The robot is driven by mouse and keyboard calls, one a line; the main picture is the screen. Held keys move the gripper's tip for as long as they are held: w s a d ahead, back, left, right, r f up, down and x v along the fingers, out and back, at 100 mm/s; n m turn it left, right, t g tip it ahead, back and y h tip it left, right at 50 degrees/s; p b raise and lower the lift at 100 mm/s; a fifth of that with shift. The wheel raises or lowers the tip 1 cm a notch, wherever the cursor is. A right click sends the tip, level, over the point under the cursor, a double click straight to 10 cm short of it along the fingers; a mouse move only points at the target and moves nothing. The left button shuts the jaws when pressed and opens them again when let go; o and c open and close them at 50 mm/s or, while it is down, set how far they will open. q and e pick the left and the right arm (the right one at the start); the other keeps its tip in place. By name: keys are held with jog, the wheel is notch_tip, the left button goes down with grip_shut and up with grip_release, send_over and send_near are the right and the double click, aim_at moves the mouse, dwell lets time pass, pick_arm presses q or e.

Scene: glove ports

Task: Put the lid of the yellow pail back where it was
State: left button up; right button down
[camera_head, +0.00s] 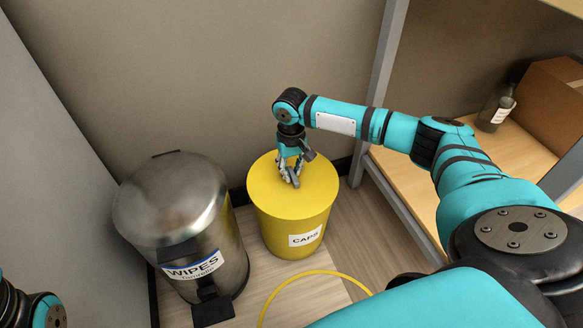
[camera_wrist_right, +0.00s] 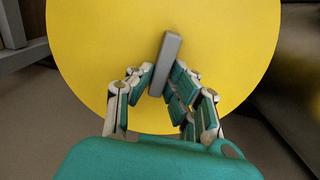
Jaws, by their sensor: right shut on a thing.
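The yellow pail (camera_head: 275,238), labelled CAPS, stands upright on the floor. Its round yellow lid (camera_head: 265,188) covers the top; I cannot tell whether its rim is fully seated. The lid has a grey bar handle (camera_wrist_right: 171,52) across its middle. My right gripper (camera_head: 292,168) reaches down over the lid and is shut on the handle, and its fingers also show on both sides of it in the right wrist view (camera_wrist_right: 163,82). The lid fills most of that view. Of my left arm only a part shows at the lower left corner, without its gripper.
A steel pedal bin (camera_head: 175,210) labelled WIPES stands close to the pail's left. A wooden shelf (camera_head: 515,150) at the right holds a bottle (camera_head: 495,107) and a cardboard box (camera_head: 555,100). A yellow hose or cable (camera_head: 300,275) curves over the floor in front.

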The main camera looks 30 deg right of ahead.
aim_at(291, 172)
jog(key=shift+f, duration=0.15)
jog(key=c, duration=1.2)
grip_release()
notch_tip(291, 172, up, 12)
